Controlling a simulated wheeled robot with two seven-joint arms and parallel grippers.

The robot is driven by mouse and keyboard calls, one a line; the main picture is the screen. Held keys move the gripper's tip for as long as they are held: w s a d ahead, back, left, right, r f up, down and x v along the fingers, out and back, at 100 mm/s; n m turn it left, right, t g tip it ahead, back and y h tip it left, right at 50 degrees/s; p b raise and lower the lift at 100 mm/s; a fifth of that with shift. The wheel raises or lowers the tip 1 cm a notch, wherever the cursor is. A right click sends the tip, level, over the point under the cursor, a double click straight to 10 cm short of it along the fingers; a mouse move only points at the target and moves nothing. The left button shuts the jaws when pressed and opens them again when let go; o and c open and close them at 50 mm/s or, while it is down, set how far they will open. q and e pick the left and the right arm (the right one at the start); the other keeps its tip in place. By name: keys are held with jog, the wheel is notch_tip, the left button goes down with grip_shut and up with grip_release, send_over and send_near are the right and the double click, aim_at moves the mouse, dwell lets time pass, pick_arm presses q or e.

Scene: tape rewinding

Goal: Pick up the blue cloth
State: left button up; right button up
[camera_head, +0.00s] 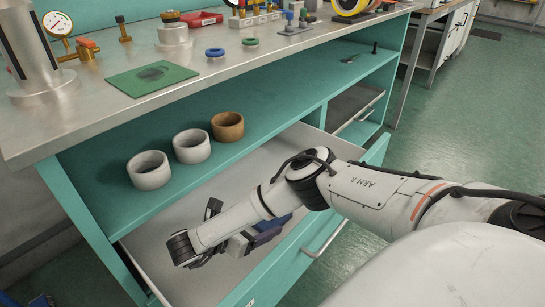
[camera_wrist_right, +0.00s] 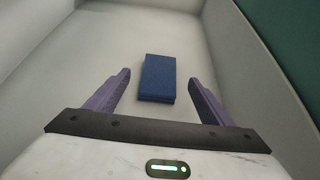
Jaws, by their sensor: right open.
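The blue cloth (camera_wrist_right: 157,78) is a folded, flat rectangle lying on the pale floor of the open drawer (camera_wrist_right: 100,35). In the right wrist view it shows ahead of my right gripper (camera_wrist_right: 158,80), between the lines of its two purple fingers. The fingers are spread apart, with a clear gap on each side of the cloth. In the head view my right arm reaches down into the drawer, and a blue patch of the cloth (camera_head: 270,230) shows beside the hand, partly covered by it.
The drawer walls (camera_head: 190,288) surround the cloth. Two white rings (camera_head: 149,171) and a brown ring (camera_head: 227,127) stand on the teal shelf above the drawer. The metal worktop (camera_head: 110,110) holds a green mat (camera_head: 152,80), gauges and small fittings.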

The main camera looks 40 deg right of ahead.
jog(key=b+x, duration=0.1)
jog(key=x, duration=0.1)
jog(key=b+x, duration=0.1)
jog(key=x, duration=0.1)
jog(key=shift+f, duration=0.45)
jog(key=shift+d+f, duration=0.15)
jog(key=shift+d, duration=0.25)
pick_arm(q)
jog(key=shift+w+d+r+t+h, duration=0.1)
jog(key=shift+d+r+t+h, duration=0.15)
jog(key=shift+r, duration=0.25)
jog(key=shift+d+r+t+h, duration=0.15)
jog(key=shift+d+r+h, duration=0.2)
jog(key=shift+r, duration=0.15)
pick_arm(e)
jog(key=c, duration=1.1)
